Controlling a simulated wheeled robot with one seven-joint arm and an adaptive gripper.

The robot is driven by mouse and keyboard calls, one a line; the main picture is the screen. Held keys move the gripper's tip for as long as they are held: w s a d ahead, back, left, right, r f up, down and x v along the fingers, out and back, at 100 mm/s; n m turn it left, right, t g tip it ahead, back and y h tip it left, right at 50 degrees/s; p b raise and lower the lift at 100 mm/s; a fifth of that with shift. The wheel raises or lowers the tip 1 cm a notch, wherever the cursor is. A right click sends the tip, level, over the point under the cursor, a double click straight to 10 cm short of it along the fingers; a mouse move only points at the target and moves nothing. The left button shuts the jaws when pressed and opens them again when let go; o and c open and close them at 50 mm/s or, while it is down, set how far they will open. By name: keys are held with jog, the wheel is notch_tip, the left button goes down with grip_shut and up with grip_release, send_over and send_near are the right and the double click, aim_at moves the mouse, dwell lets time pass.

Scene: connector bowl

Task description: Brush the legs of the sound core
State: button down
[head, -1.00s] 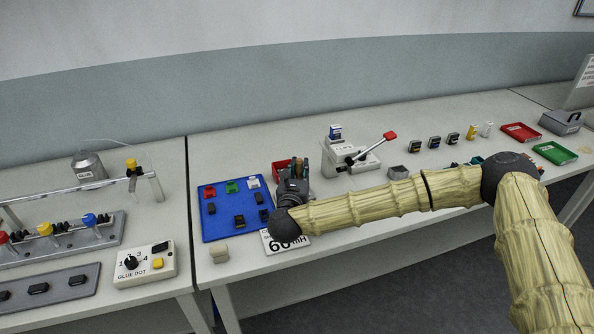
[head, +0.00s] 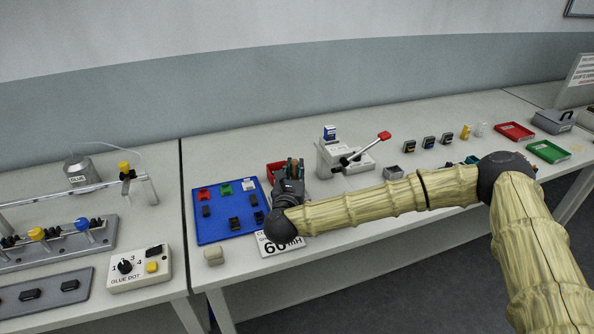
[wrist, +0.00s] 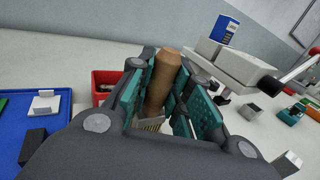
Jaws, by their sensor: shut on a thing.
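My gripper (head: 291,172) is beside the right edge of the blue mat (head: 213,228). In the wrist view its teal-padded fingers (wrist: 165,100) are shut on a brush with a brown wooden handle (wrist: 163,78). The handle stands roughly upright and slightly tilted between the pads, with pale bristles (wrist: 150,124) below. Several dark cores, such as one at the mat's front (head: 235,223), lie on the blue mat. I cannot tell which core is the sound one, and their legs are too small to make out. The spot below the bristles is mostly hidden by my gripper.
A red bin (wrist: 104,82) stands just behind my gripper. A grey press with a red-tipped lever (head: 350,163) stands to the right. Red, green and white pieces sit along the mat's back.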

jog(key=shift+s+a, duration=0.15)
jog(key=shift+a, duration=0.4)
jog(key=shift+d, duration=0.1)
jog(key=shift+w+d+f+b, duration=0.1)
jog(key=shift+w+d+b, duration=0.15)
jog(key=shift+d, duration=0.25)
jog(key=shift+w+d+b, duration=0.1)
jog(key=shift+d+b, duration=0.25)
jog(key=shift+d, duration=0.15)
jog(key=shift+s+a, duration=0.15)
jog(key=shift+a, duration=0.25)
jog(key=shift+s+a+b, duration=0.25)
jog(key=shift+a+b, duration=0.1)
jog(key=shift+a, duration=0.4)
jog(key=shift+d, duration=0.15)
jog(key=shift+w+d+b, duration=0.3)
jog(key=shift+d, duration=0.45)
jog(key=shift+w+d, duration=0.1)
jog(key=shift+d, duration=0.15)
